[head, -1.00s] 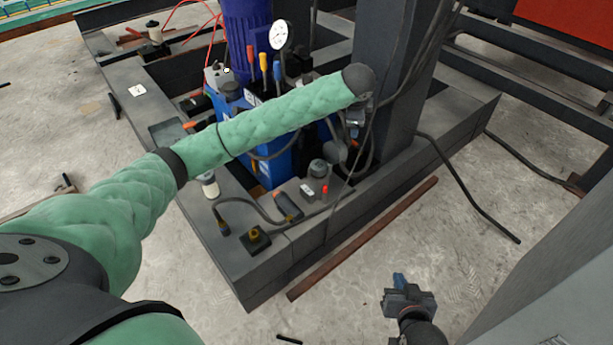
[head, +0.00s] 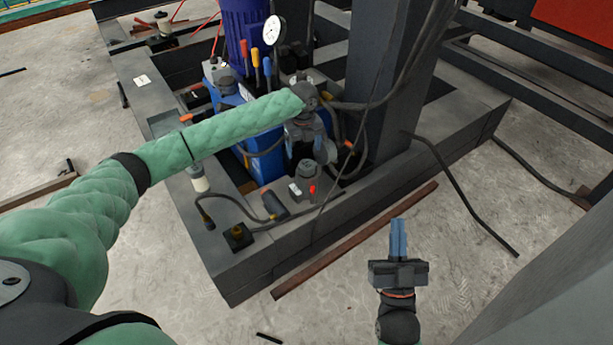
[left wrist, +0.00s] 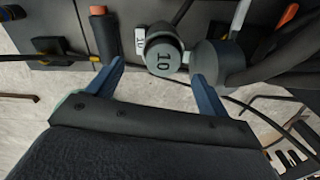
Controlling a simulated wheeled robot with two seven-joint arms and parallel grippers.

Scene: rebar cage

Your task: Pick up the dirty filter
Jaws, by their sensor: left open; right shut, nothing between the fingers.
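In the head view, a round grey capped part (head: 308,172) on the base frame appears to be the same thing, below my left gripper (head: 308,143). My left gripper (left wrist: 158,72) is open and empty, pointing down at it. Its right finger overlaps a second dark cylinder (left wrist: 217,60) in the wrist view; I cannot tell whether they touch. My right gripper (head: 398,238) is shut and empty, above the floor right of the frame.
The grey base frame (head: 245,275) carries a blue pump unit (head: 225,115), a gauge (head: 274,30) and coloured-handled tools. A thick grey post (head: 378,85) and black hoses (head: 345,105) crowd the left gripper's right side. A rusty bar (head: 355,242) lies on the floor.

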